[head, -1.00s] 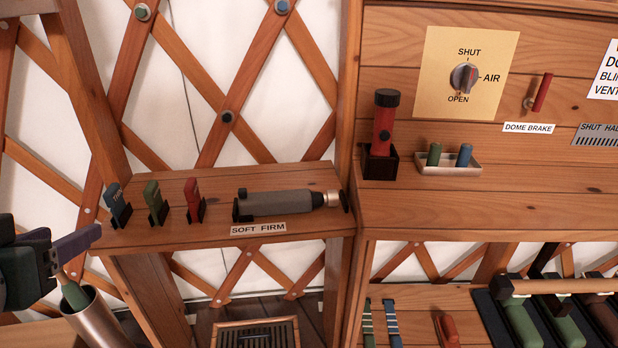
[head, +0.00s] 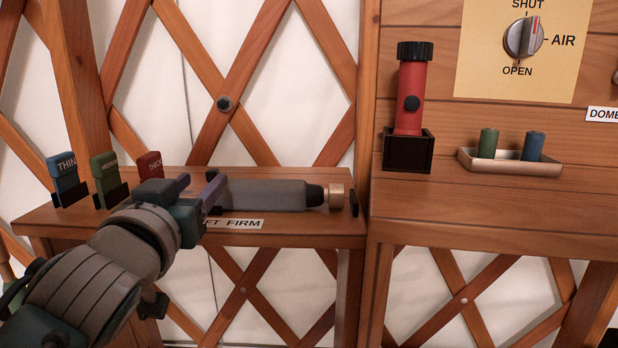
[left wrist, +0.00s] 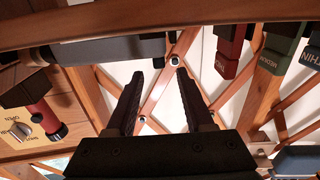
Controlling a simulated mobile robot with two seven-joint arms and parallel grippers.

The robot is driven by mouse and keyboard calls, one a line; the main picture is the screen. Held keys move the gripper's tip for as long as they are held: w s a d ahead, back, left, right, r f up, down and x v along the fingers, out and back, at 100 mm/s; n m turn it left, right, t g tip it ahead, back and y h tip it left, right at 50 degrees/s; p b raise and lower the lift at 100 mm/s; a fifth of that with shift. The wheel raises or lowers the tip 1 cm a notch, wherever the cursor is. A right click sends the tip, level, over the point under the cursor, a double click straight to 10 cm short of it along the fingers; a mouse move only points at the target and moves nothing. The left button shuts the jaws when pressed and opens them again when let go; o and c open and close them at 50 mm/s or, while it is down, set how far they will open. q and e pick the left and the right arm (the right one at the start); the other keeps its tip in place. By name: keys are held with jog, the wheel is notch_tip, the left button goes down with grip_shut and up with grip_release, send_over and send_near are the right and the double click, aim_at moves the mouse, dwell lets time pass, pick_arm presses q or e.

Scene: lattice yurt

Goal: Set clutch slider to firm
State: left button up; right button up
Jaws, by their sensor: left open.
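A grey cylindrical tool (head: 265,195) with a black collar and a pale tip at its right end lies on the left wooden shelf. The label (head: 238,223) in front of it is partly covered; "FIRM" is at its right, and "SOFT" read at its left in the earlier view. My left gripper (head: 197,186) is open at the tool's left end and hides that end. I cannot make out the clutch slider or its position. In the left wrist view the tool (left wrist: 105,50) crosses the upper left, beyond the spread, empty fingers (left wrist: 158,73). My right gripper is out of view.
Blue (head: 63,168), green (head: 104,168) and red (head: 150,165) tags stand in holders left of the gripper. A red torch-like cylinder (head: 410,100) and a tray (head: 480,165) with two small cylinders stand on the right shelf. A dial (head: 523,38) is above.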

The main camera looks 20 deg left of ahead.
aim_at(211, 173)
pick_arm(q)
jog(key=b+x, duration=0.1)
jog(key=x, duration=0.4)
jog(key=shift+w+a, duration=0.1)
jog(key=shift+w, duration=0.1)
grip_shut()
dwell(1.2)
